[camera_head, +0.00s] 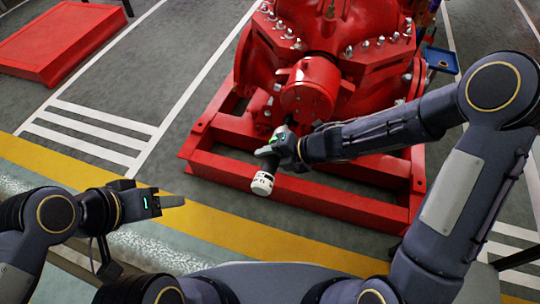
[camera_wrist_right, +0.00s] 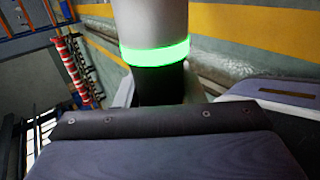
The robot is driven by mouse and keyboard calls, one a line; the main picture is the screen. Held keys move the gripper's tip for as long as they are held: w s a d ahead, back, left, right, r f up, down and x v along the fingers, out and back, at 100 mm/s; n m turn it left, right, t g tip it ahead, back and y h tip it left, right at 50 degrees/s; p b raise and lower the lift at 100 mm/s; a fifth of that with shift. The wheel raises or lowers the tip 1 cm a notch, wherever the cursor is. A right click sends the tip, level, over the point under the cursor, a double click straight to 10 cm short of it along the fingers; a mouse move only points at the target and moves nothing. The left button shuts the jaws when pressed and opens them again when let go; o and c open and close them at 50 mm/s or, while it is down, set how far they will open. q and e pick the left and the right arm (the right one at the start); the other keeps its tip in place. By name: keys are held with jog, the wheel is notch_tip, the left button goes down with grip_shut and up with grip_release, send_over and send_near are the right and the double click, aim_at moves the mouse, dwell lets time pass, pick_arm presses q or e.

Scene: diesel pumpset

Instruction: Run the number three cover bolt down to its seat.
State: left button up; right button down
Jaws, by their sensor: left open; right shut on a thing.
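My right gripper (camera_head: 270,152) is shut on a dark hand tool with a white end (camera_head: 262,183), in front of the red pump. The tool's far end points up toward the pump's round red cover (camera_head: 308,88); I cannot tell whether it touches a bolt. In the right wrist view the tool (camera_wrist_right: 152,25) shows as a white cylinder with a glowing green ring above a black section. Small pale bolts (camera_head: 365,43) line the casing flange; which one is number three, and how far it is in, I cannot tell. My left gripper (camera_head: 172,201) is open and empty at lower left.
The pump stands on a red steel base frame (camera_head: 235,174) with raised rails. A red slab (camera_head: 55,45) lies at upper left. A blue tray (camera_head: 441,61) is right of the pump. Grey floor with white and yellow lines is clear between slab and pump.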

aim_at(264, 170)
jog(key=shift+w+d+r+p, duration=0.1)
jog(key=shift+w+p, duration=0.25)
dwell(0.5)
jog(key=shift+w+d, duration=0.1)
jog(key=shift+w, duration=0.15)
dwell(1.4)
jog(key=shift+s, duration=0.1)
jog(key=shift+s+a+b, duration=0.2)
jog(key=shift+s+b, duration=0.25)
jog(key=shift+b, duration=0.05)
jog(key=shift+s+a+b, duration=0.3)
jog(key=shift+s+b, duration=0.3)
jog(key=shift+s, duration=0.25)
jog(key=shift+s+a+b, duration=0.25)
jog(key=shift+s+b, duration=0.35)
jog(key=shift+s, duration=0.2)
jog(key=shift+s+a, duration=0.1)
jog(key=shift+s, duration=0.25)
